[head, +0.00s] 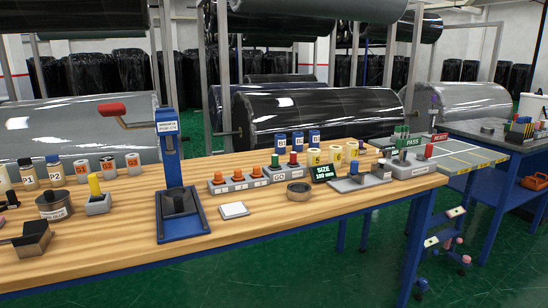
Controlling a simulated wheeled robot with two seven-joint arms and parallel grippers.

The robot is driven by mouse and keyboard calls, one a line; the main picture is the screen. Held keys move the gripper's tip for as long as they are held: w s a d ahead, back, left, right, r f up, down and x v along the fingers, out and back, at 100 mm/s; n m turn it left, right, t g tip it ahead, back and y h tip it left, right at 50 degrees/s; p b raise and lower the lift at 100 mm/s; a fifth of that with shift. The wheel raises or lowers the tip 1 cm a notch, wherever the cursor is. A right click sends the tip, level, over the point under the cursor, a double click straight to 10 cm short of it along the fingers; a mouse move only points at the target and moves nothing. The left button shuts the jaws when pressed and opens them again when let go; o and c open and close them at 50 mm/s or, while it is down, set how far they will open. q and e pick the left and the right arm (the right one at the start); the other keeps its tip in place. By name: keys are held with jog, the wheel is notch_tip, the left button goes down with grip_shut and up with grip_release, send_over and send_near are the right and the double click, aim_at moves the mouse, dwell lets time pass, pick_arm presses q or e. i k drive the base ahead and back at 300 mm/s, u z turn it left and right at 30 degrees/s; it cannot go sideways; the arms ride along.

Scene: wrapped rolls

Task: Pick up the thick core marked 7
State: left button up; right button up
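A short row of pale cores with yellow marks stands on the wooden bench right of centre in the head view. The front left one (314,157) seems to carry a 5. A middle core (336,154) and a right core (352,151) stand beside it, and their marks are too small to read surely. I cannot tell which one is marked 7. Neither of my grippers shows in this view.
Large wrapped rolls (315,113) lie behind. A blue table (480,140) stands right.

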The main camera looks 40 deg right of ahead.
aim_at(352, 152)
jog(key=u, duration=1.05)
jog(key=k, duration=1.5)
jog(key=z, duration=2.35)
jog(key=i, duration=0.5)
jog(key=u, duration=0.1)
